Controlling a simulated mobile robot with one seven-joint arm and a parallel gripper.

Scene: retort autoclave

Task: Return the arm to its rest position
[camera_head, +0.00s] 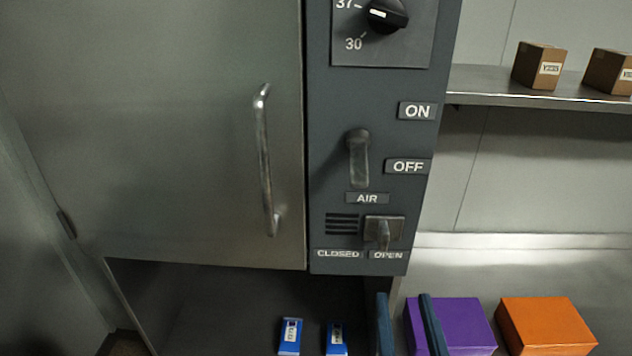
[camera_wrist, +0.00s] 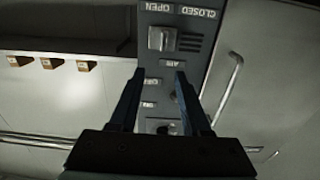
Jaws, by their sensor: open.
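My gripper (camera_head: 404,298) shows at the bottom of the head view, its two dark blue fingers apart with nothing between them. It stands below and in front of the grey control panel (camera_head: 325,100). In the wrist view, which is upside down, the open fingers (camera_wrist: 160,72) point at the panel. The panel carries a dial (camera_head: 387,14) near 37 and 30, a lever (camera_head: 358,158) hanging down beside ON and OFF, and an air valve knob (camera_head: 383,235) above the OPEN label. The fingers appear clear of all of these. Most of my arm is out of view.
A steel door (camera_head: 180,130) with a vertical handle (camera_head: 266,165) is at left, seemingly shut. Two blue boxes (camera_head: 290,336) (camera_head: 336,338) lie below it. A purple box (camera_head: 458,322) and an orange box (camera_head: 545,325) stand at lower right. Brown boxes (camera_head: 538,66) sit on a shelf (camera_head: 490,82).

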